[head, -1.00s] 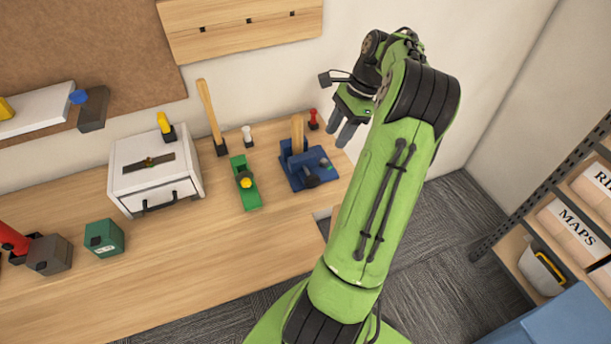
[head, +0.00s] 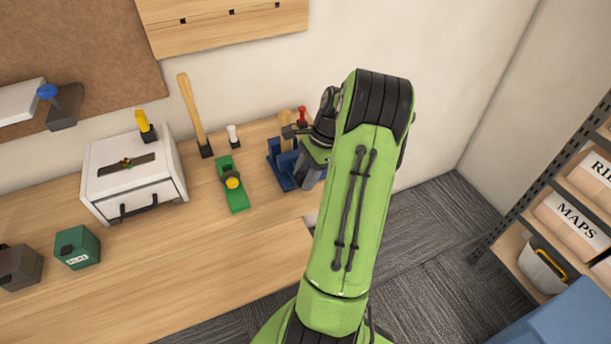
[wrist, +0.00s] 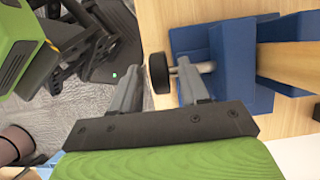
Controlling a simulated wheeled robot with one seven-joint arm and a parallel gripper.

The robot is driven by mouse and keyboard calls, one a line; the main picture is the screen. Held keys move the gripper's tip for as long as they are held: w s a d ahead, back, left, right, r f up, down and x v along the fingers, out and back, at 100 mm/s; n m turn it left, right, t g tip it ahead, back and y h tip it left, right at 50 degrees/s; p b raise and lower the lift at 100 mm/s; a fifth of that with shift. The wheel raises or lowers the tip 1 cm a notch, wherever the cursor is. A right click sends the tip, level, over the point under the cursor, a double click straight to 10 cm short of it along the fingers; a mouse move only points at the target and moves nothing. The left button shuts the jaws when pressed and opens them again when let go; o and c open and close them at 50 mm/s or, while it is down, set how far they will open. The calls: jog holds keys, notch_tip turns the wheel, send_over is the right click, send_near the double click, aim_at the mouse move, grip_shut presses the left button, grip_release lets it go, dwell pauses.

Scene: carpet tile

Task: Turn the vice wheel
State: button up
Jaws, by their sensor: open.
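The blue vice (head: 281,165) stands at the right end of the workbench with a wooden piece (head: 286,130) upright in its jaws. It also shows in the wrist view (wrist: 222,55), where its dark wheel (wrist: 159,73) sits on a short grey shaft. My gripper (wrist: 155,80) is open, and its two fingers lie on either side of the wheel, apart from each other. I cannot tell whether either finger touches it. In the head view my arm hides the wheel and part of the vice.
A green tool with a yellow knob (head: 232,184) lies left of the vice. A white drawer box (head: 134,175) and a green box (head: 77,247) stand further left. A small red-topped piece (head: 302,116) stands behind the vice. The bench front (head: 240,255) is clear.

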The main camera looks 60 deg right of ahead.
grip_shut()
dwell(0.3)
jog(key=g+h+b, duration=0.1)
jog(key=h, duration=0.1)
jog(key=g+h+b, duration=0.1)
jog(key=a+g+h+b, duration=0.1)
jog(key=h, duration=0.1)
jog(key=shift+w+a+h+b, duration=0.1)
jog(key=shift+w+h+b, duration=0.2)
jog(key=shift+w, duration=0.1)
jog(key=g+h, duration=0.1)
jog(key=g+h+b, duration=0.1)
jog(key=h, duration=0.1)
jog(key=g+h+b, duration=0.1)
jog(key=shift+w+a+f+h, duration=0.15)
jog(key=shift+a+f+h, duration=0.15)
jog(key=shift+h, duration=0.1)
jog(key=shift+b, duration=0.35)
grip_release()
jog(key=shift+r, duration=0.1)
